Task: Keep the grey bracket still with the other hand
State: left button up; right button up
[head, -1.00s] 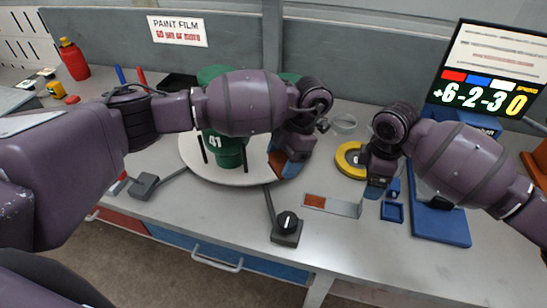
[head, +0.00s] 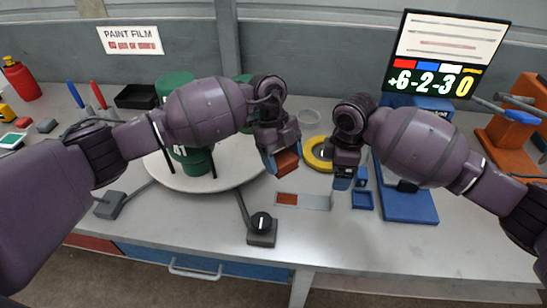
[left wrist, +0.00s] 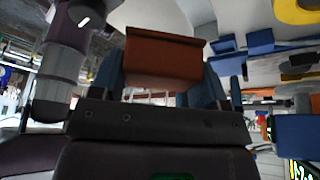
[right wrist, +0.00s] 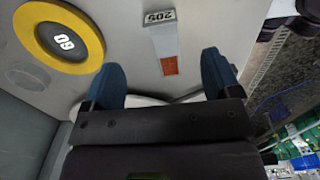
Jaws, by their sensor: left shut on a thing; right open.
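The grey bracket (head: 316,202), a flat grey bar with an orange-red patch at one end, lies on the bench. In the right wrist view the grey bracket (right wrist: 161,38) shows a dark number label at its far end. My left gripper (head: 283,160) is shut on a red-brown block (head: 287,163), held above the bench just behind the bracket. The block (left wrist: 162,58) also shows between the blue fingertips in the left wrist view. My right gripper (head: 343,178) is open and empty, above the bench behind the bracket's right end, apart from it.
A yellow ring (head: 314,161) with a dark numbered centre lies between and behind the grippers. A blue stand (head: 408,204) and small blue tray (head: 362,199) are to the right. A knob box (head: 262,232) stands front left. A turntable (head: 231,178) bears green cylinders.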

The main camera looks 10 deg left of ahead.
aim_at(331, 204)
pick_arm(q)
jog(key=n, duration=0.1)
jog(key=d+n, duration=0.1)
jog(key=shift+w+d+r+n+t+h, duration=0.1)
jog(key=shift+d+n+t+h, duration=0.05)
jog(key=shift+n+t+h, duration=0.25)
jog(key=shift+d, duration=0.1)
pick_arm(e)
jog(key=shift+f, duration=0.15)
notch_tip(331, 204, down, 12)
jog(key=shift+r, duration=0.15)
jog(key=c, duration=1.1)
dwell(1.0)
jog(key=shift+s, duration=0.1)
